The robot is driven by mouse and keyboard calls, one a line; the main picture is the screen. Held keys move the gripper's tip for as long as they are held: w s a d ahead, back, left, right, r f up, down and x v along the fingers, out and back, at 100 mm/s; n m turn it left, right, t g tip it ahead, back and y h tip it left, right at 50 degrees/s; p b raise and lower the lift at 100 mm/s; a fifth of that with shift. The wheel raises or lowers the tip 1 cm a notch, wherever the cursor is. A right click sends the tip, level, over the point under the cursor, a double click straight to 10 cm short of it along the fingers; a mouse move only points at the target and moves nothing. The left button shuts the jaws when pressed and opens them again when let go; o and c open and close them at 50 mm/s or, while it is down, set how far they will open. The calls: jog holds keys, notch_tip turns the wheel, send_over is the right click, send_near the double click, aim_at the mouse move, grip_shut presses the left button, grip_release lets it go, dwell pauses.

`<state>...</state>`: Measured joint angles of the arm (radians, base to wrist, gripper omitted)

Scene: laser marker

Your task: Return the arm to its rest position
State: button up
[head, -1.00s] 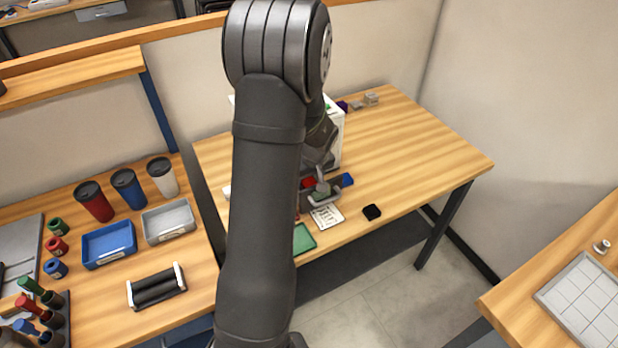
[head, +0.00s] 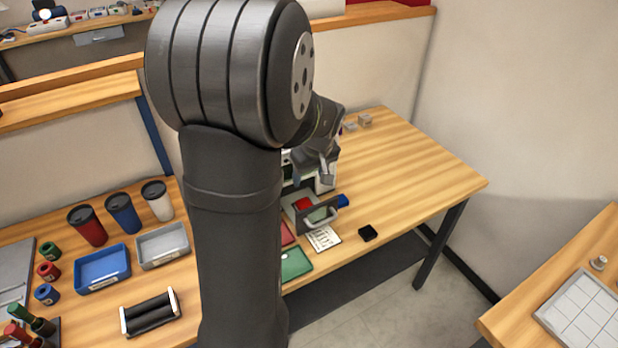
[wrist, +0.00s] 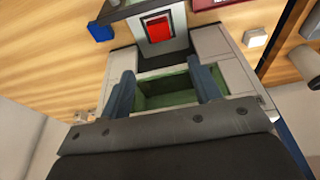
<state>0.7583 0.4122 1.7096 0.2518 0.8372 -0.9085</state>
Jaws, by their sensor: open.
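My arm rises through the middle of the head view, and my gripper (head: 328,176) hangs at its far end above the laser marker on the middle table. In the wrist view my gripper (wrist: 163,90) is open, its two blue-grey fingers apart with nothing between them. The laser marker (wrist: 226,72) lies beyond the fingers, a light grey housing with a green-lit opening. My arm hides much of the machine in the head view.
A green tray (head: 296,263), a printed card (head: 323,238) and a black block (head: 367,233) lie along the table's front. A blue block (head: 342,201) is beside the machine. Left bench: tumblers (head: 122,213), a blue tray (head: 103,270), a grey tray (head: 163,246). The table's right side is clear.

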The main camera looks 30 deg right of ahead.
aim_at(303, 202)
jog(key=x, duration=1.2)
jog(key=shift+f, duration=0.7)
jog(key=shift+r, duration=0.3)
jog(key=shift+r, duration=0.1)
